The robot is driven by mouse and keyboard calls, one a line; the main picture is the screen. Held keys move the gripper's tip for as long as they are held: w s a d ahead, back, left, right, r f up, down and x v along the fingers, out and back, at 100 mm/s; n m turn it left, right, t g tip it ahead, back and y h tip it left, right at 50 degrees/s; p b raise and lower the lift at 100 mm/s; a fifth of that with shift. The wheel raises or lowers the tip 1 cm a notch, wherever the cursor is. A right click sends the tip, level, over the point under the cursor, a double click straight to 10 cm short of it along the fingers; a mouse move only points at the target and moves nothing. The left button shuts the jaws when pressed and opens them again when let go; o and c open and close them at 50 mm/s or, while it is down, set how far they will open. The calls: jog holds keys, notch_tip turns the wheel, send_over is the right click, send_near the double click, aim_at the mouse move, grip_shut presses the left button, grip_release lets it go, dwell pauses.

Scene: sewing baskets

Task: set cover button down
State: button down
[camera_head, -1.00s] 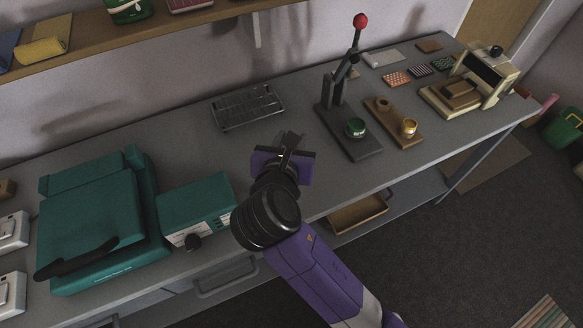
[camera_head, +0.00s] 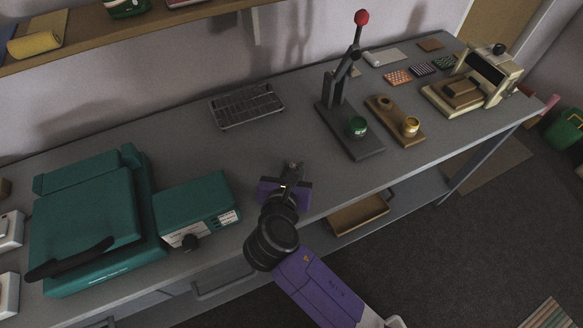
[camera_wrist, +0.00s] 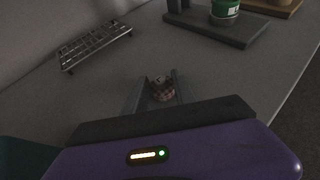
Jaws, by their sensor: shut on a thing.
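My gripper (camera_wrist: 159,92) is shut on a small checked cover button (camera_wrist: 162,90), pinkish and dark, held between its two fingers in the wrist view. In the head view my gripper (camera_head: 291,172) is over the grey bench near its front edge, right of the teal box. The button is only a tiny spot at the fingertips there. I cannot tell its exact height above the bench. A metal wire rack (camera_head: 247,106) lies farther back on the bench; it also shows at the upper left of the wrist view (camera_wrist: 95,46).
A hand press (camera_head: 336,100) with a red knob and a green cup (camera_head: 357,127) stands to the right. A teal heat press (camera_head: 88,225) and teal box (camera_head: 197,205) stand left. The bench (camera_head: 240,150) between is clear.

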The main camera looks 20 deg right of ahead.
jog(key=shift+f, duration=0.1)
jog(key=c, duration=1)
grip_release()
jog(key=shift+s+a+r, duration=0.15)
jog(key=shift+r, duration=0.05)
jog(key=v, duration=1.1)
jog(key=shift+s+a+r+p, duration=0.15)
jog(key=shift+s+p, duration=0.1)
jog(key=shift+p, duration=0.15)
